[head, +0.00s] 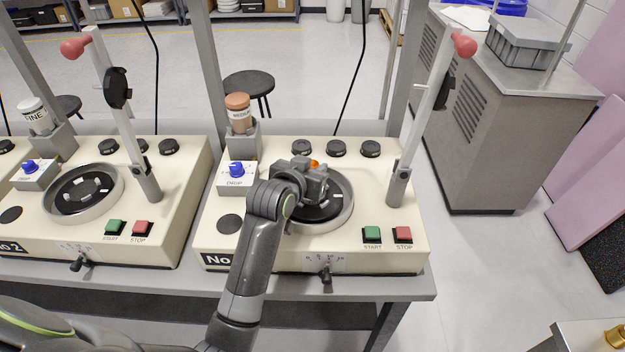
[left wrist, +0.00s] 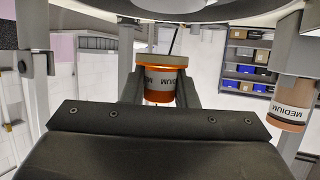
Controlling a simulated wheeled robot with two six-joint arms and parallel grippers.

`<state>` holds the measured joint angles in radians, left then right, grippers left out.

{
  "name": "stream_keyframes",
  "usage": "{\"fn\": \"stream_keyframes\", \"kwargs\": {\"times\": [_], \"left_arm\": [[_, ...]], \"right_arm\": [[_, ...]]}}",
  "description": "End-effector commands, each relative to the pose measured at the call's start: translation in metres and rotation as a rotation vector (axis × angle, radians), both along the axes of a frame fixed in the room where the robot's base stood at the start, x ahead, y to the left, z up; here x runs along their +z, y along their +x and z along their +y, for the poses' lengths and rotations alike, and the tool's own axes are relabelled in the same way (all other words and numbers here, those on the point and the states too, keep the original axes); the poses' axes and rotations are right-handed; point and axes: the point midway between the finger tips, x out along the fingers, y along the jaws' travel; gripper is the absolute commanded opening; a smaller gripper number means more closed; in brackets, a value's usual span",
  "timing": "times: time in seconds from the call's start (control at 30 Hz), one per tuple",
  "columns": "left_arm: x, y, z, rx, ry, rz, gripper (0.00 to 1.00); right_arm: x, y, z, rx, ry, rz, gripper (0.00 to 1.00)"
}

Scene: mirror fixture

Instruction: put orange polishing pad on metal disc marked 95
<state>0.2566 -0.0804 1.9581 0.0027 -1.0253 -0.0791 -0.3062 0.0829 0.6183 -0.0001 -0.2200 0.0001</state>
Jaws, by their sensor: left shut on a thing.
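My left gripper (head: 312,180) is shut on an orange pad piece and holds it over the round bowl (head: 346,205) of the nearer machine. In the head view only a small orange spot of the piece (head: 315,164) shows past the gripper. The left wrist view, upside down, shows the piece (left wrist: 160,97) between the fingers (left wrist: 160,92), with a grey face and a partly readable label. My arm hides part of the bowl. No disc marked 95 is readable. My right gripper is not in view.
A brown-capped MEDIUM bottle (head: 238,113) stands in a holder behind the bowl. A lever post with a red knob (head: 464,45) rises at the right. Start (head: 372,233) and stop (head: 402,233) buttons sit in front. A second machine (head: 150,195) stands left.

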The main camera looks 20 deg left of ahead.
Motion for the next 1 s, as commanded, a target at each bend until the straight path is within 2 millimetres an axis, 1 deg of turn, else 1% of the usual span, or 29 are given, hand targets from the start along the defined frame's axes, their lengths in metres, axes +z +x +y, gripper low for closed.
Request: {"fn": "stream_keyframes", "kwargs": {"times": [0.2,0.3,0.7,0.73,0.87,0.9,1.0], "left_arm": [[-0.028,0.0,0.0,-0.001,0.0,0.003,0.01],[-0.038,0.0,0.0,-0.001,0.0,-0.001,0.01],[-0.044,0.0,0.0,-0.001,-0.001,-0.002,0.01],[-0.044,0.0,0.0,-0.001,0.0,-0.001,0.29],[-0.044,0.0,0.0,-0.001,0.0,-0.001,0.46],[-0.044,0.0,0.0,-0.001,0.0,-0.001,0.48],[-0.043,0.0,0.0,-0.001,0.0,-0.001,0.48]], "right_arm": [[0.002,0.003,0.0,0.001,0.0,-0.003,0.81],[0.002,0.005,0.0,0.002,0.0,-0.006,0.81],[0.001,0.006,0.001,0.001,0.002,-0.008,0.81],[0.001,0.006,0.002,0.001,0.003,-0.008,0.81],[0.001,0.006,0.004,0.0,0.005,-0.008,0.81],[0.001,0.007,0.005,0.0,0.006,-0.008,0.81],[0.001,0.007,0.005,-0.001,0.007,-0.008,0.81]]}}
